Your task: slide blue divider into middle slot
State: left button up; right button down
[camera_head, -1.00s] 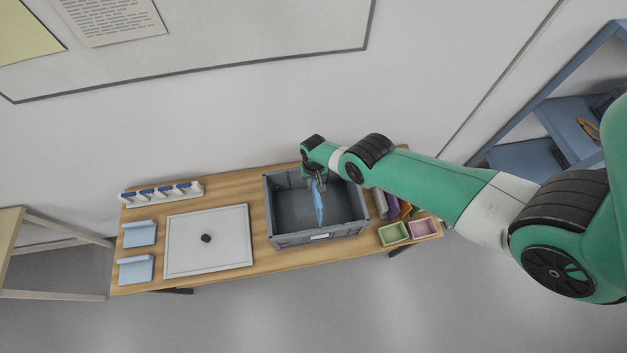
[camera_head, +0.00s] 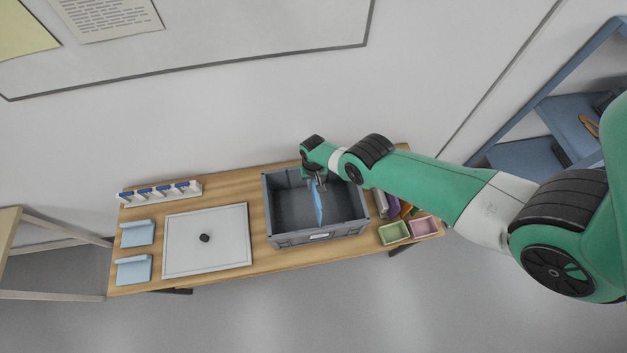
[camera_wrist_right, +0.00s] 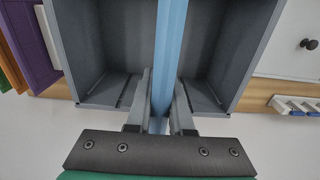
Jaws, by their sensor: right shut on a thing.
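The blue divider (camera_head: 317,202) stands on edge inside the grey crate (camera_head: 284,239), near its middle, running from the back toward the front. My right gripper (camera_head: 319,182) is shut on the divider's back part. In the right wrist view the divider (camera_wrist_right: 170,50) shows as a blue strip between the two fingers of the gripper (camera_wrist_right: 160,100), with crate space on both sides. Groove-like lines show on the crate's wall near the fingers. Whether the divider's lower edge sits in a slot is hidden. My left gripper is not in view.
A white board with a black knob (camera_head: 205,238) lies left of the crate. Two light blue pieces (camera_head: 136,233) and a white rack with blue parts (camera_head: 160,191) are farther left. Green (camera_head: 394,231) and pink (camera_head: 425,227) trays stand at the right.

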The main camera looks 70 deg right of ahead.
jog(key=shift+f+b, duration=0.45)
jog(key=shift+f, duration=0.15)
dwell(0.3)
jog(key=shift+f+b, duration=4.05)
jog(key=shift+f, duration=0.15)
notch_tip(320, 180, down, 9)
jog(key=b, duration=0.9)
jog(key=shift+r, duration=0.2)
jog(key=c, duration=0.7)
grip_release()
